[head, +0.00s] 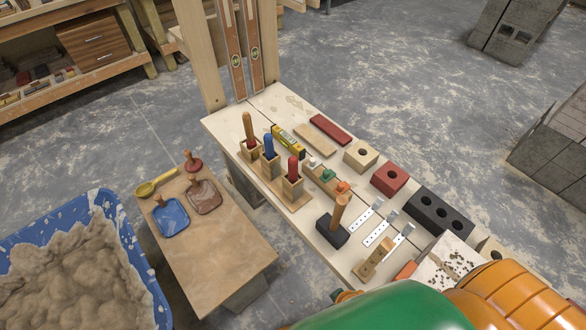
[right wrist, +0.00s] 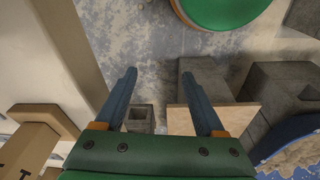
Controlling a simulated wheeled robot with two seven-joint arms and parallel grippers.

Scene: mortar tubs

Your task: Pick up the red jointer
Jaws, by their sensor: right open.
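A jointer with a red handle (head: 293,168) stands upright in the near block of a wooden holder (head: 297,199) on the bench. A blue-handled tool (head: 269,147) stands in the middle block. A tool with a tan wooden handle and some red at its base (head: 248,128) stands in the far block. The lower parts of all three are hidden in the blocks. My right gripper (right wrist: 159,74) is open and empty in the right wrist view, with no jointer between its fingers. My left gripper is not in view.
The bench (head: 228,127) also carries a mallet (head: 334,222), bricks (head: 390,179), a yellow level (head: 288,141) and metal strips (head: 381,227). A board with floats (head: 205,196) and a blue mortar tub (head: 152,287) are at left. Green and orange parts of my arm cover the bottom right.

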